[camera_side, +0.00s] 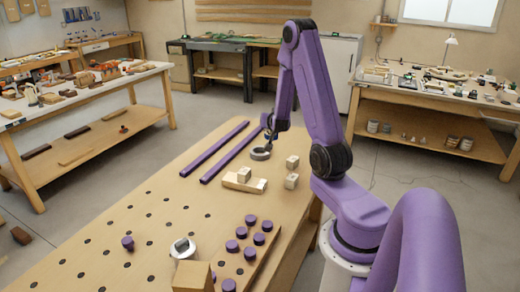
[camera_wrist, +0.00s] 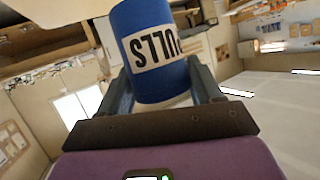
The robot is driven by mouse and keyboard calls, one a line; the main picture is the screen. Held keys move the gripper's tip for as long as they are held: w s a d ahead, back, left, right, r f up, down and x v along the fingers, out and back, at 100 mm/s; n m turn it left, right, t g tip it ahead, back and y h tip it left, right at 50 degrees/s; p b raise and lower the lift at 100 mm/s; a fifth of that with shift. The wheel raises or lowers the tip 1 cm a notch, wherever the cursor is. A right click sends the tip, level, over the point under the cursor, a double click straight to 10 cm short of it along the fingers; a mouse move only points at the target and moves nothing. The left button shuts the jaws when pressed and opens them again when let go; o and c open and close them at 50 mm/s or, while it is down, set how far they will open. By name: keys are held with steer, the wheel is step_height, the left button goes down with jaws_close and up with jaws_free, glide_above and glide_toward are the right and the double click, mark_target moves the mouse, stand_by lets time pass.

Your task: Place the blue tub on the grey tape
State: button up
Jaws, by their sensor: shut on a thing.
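The blue tub (camera_wrist: 158,82) has a pale label with dark letters, upside down in the wrist view. My gripper (camera_wrist: 154,68) is shut on its sides, with one finger on each side. In the side view my gripper (camera_side: 268,129) is over the far part of the bench. Only a small blue-purple patch shows beside it there, and I cannot tell surely if that is the tub. A grey ring, which looks like the grey tape (camera_side: 260,157), lies on the bench just below my gripper. The tape is not visible in the wrist view.
Wooden blocks (camera_side: 244,182) lie near the tape, with small cubes to its right. Two long purple rails (camera_side: 215,148) run along the left. Several purple pegs (camera_side: 241,232) and a round metal item (camera_side: 182,247) are nearer. The bench (camera_side: 150,190) has rows of holes.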

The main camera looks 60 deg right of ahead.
steer(key=shift+w+d+f, duration=1.6)
steer(key=shift+d+f, duration=0.05)
steer(key=shift+f, duration=0.5)
steer(key=shift+w+d+f, duration=1.55)
steer(key=shift+d+f, duration=0.15)
steer(key=shift+f, duration=0.5)
steer(key=shift+w+d+f, duration=1.6)
steer(key=shift+d+f, duration=0.05)
steer(key=shift+f, duration=0.5)
steer(key=shift+f, duration=0.1)
steer(key=o, duration=1.2)
steer(key=shift+c, duration=0.2)
